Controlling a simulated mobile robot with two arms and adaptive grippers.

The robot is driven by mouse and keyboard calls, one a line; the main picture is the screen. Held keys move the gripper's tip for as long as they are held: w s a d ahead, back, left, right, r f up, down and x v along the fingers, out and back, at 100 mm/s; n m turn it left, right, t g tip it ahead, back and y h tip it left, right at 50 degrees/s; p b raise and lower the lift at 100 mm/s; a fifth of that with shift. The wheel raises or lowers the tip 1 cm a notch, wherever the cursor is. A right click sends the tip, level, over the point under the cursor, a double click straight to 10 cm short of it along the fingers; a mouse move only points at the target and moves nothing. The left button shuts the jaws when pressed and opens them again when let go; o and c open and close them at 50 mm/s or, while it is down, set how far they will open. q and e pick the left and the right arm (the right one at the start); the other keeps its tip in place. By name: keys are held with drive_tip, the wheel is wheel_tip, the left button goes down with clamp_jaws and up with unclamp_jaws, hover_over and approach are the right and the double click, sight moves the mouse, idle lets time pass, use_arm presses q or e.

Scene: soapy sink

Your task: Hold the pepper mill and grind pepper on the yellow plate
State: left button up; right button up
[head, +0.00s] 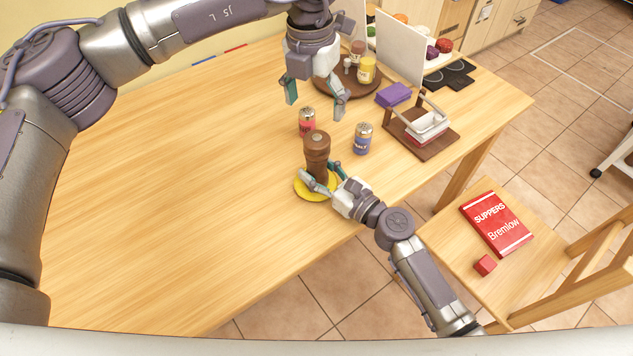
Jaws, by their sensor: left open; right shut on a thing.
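A brown wooden pepper mill (316,148) stands upright at or over the yellow plate (304,191) near the table's front edge. My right gripper (325,178) is shut on the lower part of the mill. The gripper and the mill hide much of the plate, so I cannot tell whether the mill touches it. My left gripper (314,100) is open and empty. It hangs above and behind the mill with its fingers pointing down, apart from the mill's top.
A red shaker (307,121) and a blue salt shaker (362,138) stand close behind the mill. A brown round tray (349,88), a purple block (393,95) and a wooden holder (422,133) are farther back. A chair (530,265) holds a red book (495,223). The table's left is clear.

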sight(316, 139)
use_arm(q)
drive_tip(key=shift+w+d+r+n, duration=0.1)
drive_tip(key=shift+w+d+n, duration=0.1)
drive_tip(key=shift+n, duration=0.2)
wheel_tip(316, 139, down, 11)
drive_tip(key=shift+f, duration=0.15)
idle(0.4)
drive_tip(key=c, duration=1)
